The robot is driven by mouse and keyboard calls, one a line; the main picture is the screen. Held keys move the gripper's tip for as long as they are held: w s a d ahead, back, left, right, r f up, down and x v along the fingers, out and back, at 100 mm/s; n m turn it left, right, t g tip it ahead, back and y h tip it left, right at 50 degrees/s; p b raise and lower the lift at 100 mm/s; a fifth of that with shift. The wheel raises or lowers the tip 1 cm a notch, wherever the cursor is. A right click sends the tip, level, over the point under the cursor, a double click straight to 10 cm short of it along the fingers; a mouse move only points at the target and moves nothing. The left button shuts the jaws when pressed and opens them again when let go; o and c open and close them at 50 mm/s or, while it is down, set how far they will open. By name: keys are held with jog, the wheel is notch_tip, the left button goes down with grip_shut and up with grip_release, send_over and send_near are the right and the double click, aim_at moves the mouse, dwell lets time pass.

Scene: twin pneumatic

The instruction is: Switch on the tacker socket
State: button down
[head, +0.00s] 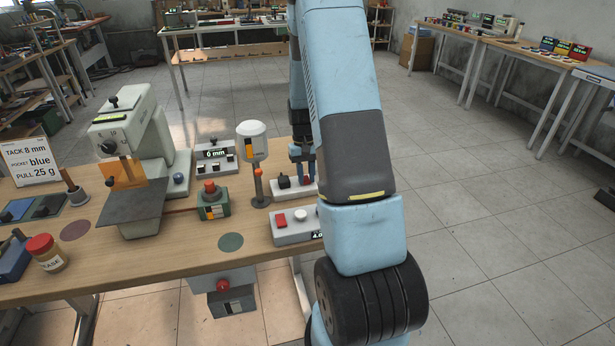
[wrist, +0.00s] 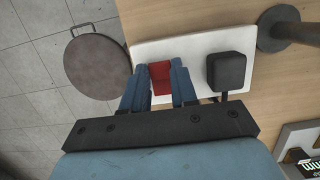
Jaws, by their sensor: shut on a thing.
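A white socket block (wrist: 205,50) lies on the wooden bench, with a black plug (wrist: 228,70) seated in it. A red rocker switch (wrist: 160,78) sits on the same block, left of the plug in the wrist view. My gripper (wrist: 159,74) has its two blue fingers closed on the sides of the red switch. In the head view my gripper (head: 302,170) reaches down over the right end of the socket block (head: 303,191), where the black plug (head: 284,182) also shows; the switch is hidden there by my fingers and arm.
A second white unit (head: 290,234) with a red button stands in front of the block. A post with a white canister (head: 250,130) stands just left. The tacker machine (head: 140,135) and a sign (head: 30,162) are farther left. The bench edge is close on the right.

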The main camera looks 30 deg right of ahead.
jog(key=shift+w+g+y, duration=0.3)
jog(key=shift+g, duration=0.5)
jog(key=c, duration=0.9)
grip_release()
jog(key=shift+d+r, duration=0.1)
jog(key=shift+r, duration=0.05)
jog(key=v, duration=1.3)
jog(key=shift+w+r, duration=0.2)
